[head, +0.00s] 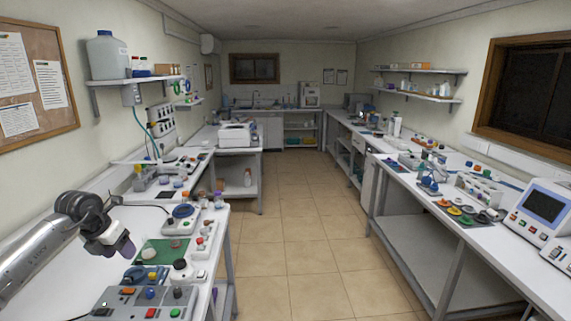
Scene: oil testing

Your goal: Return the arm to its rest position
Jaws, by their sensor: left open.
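My left arm comes in from the lower left of the head view. Its gripper (127,250) hangs over the left bench (212,270), above and left of the green mat (163,251) in the picture. The gripper is open and I see nothing held in it; its fingertips look small and dark purple. My right gripper is not in view.
A control box with coloured buttons (145,304) sits at the near end of the left bench. Small devices and bottles stand around the green mat. The tiled aisle (290,230) is clear. The right bench holds a machine with a screen (542,208).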

